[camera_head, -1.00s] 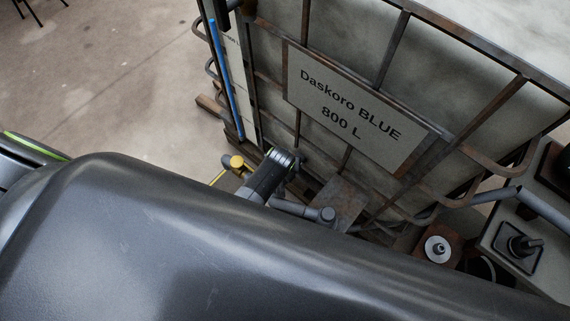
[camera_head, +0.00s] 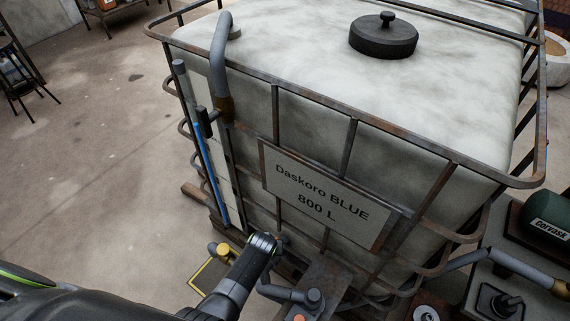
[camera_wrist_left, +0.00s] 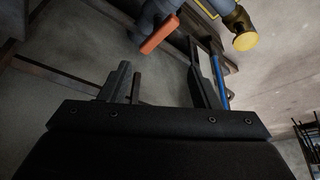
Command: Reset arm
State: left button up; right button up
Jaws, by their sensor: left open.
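My left gripper (camera_wrist_left: 160,68) is open in the left wrist view, with its two dark fingers apart and nothing between them. An orange handle (camera_wrist_left: 160,35) on a grey fitting lies just beyond the fingertips, apart from them as far as I can tell. In the head view my left arm (camera_head: 245,272) reaches from the lower left to the foot of the vat (camera_head: 330,120); the fingertips are hard to make out there. The vat is pale, in a rusty cage, with a sign (camera_head: 320,203) reading "Daskoro BLUE 800 L". My right gripper is not in view.
A yellow-capped fitting (camera_head: 222,250) stands beside my left arm, below a blue level tube (camera_head: 212,170). A grey fitting (camera_head: 290,295) is right of the arm. A machine with a green tank (camera_head: 548,222) stands at right. Floor at left is open, with a stool (camera_head: 22,80).

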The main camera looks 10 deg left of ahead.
pick_arm(q)
jog(key=s+a+f+g, duration=0.1)
jog(key=s+a+f, duration=0.3)
jog(key=s, duration=0.9)
jog(key=s+a+f+m+g, duration=0.1)
jog(key=s+a+f, duration=0.4)
jog(key=s, duration=0.8)
jog(key=s+a+f+m+g, duration=0.1)
jog(key=s+a+f, duration=0.3)
jog(key=s, duration=0.9)
notch_tip(320, 180, down, 2)
jog(key=shift+s+a+f, duration=0.2)
jog(key=shift+a+f, duration=0.05)
jog(key=shift+a, duration=0.05)
